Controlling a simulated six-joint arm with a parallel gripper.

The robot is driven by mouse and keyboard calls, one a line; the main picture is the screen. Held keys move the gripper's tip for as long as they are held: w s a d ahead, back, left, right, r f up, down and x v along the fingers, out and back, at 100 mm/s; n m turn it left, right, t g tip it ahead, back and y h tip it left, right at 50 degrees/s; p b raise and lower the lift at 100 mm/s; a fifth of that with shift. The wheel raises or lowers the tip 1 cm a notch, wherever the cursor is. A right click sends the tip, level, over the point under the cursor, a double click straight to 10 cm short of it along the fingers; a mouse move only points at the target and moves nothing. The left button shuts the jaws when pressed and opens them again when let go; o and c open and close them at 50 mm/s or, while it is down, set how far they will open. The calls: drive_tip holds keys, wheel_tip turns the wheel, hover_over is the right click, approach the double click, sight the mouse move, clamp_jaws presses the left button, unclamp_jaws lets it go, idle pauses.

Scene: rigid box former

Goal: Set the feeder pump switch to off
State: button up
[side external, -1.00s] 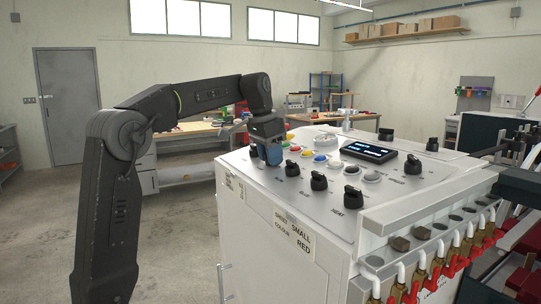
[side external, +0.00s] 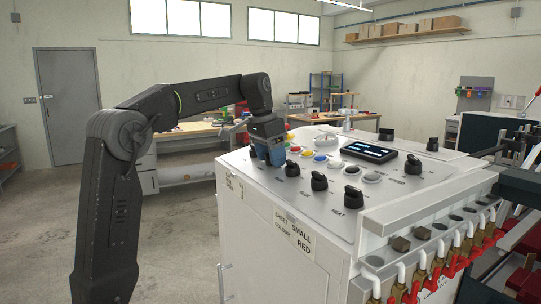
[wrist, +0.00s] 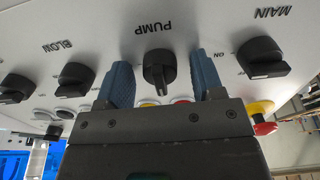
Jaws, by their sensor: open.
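The pump switch (wrist: 158,75) is a black rotary knob on the light panel, with the label PUMP upside down above it in the wrist view. Its raised grip runs roughly up and down in that picture; I cannot read which setting it points to. My gripper (wrist: 160,66) is open, with one blue finger on each side of the knob and a visible gap on both sides. In the side external view my gripper (side external: 269,153) points down at the panel's left end, and the knob is hidden there behind the fingers.
In the wrist view, the BLOW knob (wrist: 76,80) is left of the pump switch and the MAIN knob (wrist: 262,58) is right. A red emergency button (wrist: 262,118) is near the right finger. The cabinet (side external: 260,225) carries more knobs, coloured buttons and a display (side external: 369,152).

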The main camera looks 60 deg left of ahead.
sight(261, 169)
drive_tip(key=v, duration=1.3)
drive_tip(key=shift+r, duration=0.35)
drive_tip(key=shift+s, duration=0.1)
drive_tip(key=shift+d, duration=0.1)
drive_tip(key=s+d+f+t, duration=0.1)
drive_tip(key=s+d+f, duration=0.4)
drive_tip(key=d+f, duration=0.35)
drive_tip(key=s+d+f+t, duration=0.1)
drive_tip(key=s+d+f, duration=0.4)
drive_tip(key=d+f, duration=0.35)
drive_tip(key=s+d+f+t, duration=0.1)
drive_tip(key=s+d+f, duration=0.2)
drive_tip(key=s+f, duration=0.3)
wheel_tip(261, 169, down, 4)
drive_tip(key=shift+s+d, duration=0.25)
drive_tip(key=shift+s, duration=0.15)
